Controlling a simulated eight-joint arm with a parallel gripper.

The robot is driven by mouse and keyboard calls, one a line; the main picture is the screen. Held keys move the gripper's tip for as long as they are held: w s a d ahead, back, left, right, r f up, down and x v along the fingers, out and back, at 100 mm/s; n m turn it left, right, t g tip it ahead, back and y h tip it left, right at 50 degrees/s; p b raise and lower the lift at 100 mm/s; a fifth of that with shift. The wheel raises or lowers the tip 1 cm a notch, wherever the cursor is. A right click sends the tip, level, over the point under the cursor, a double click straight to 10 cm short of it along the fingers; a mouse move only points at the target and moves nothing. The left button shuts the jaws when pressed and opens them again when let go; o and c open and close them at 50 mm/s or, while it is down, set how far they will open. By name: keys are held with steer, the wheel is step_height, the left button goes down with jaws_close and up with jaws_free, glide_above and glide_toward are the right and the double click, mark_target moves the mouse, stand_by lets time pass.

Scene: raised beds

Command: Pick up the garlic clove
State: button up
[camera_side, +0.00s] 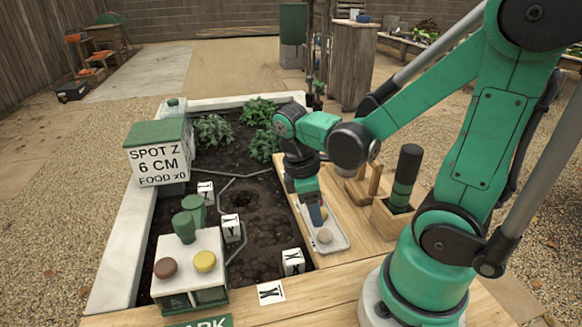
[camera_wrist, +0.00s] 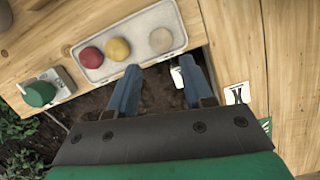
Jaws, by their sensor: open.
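The garlic clove, a pale beige rounded lump (camera_side: 325,236), lies in the near end of a small white tray (camera_side: 343,243). In the wrist view the clove (camera_wrist: 161,40) is at the right end of the tray (camera_wrist: 140,22), with a yellow lump (camera_wrist: 118,49) and a red lump (camera_wrist: 91,57) to its left. My gripper (camera_side: 317,215) hangs at the tray just behind the clove in the side view. In the wrist view its blue fingers (camera_wrist: 159,72) are spread wide with nothing between them. The clove lies beyond the fingertips, apart from them. The side view hides the yellow and red lumps.
The tray rests on a wooden board (camera_side: 360,235) beside the soil bed (camera_side: 262,215). A wooden box with a dark green-banded tool (camera_side: 403,180) stands right of the tray. Lettered white blocks (camera_side: 292,262), a button box (camera_side: 190,262) and leafy plants (camera_side: 212,131) stand at the bed.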

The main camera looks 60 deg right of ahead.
mark_target(324, 229)
steer(key=shift+s+d+f, duration=0.1)
steer(key=shift+s+f, duration=0.15)
steer(key=shift+f, duration=0.1)
steer(key=shift+x, duration=2.5)
steer(key=c, duration=0.6)
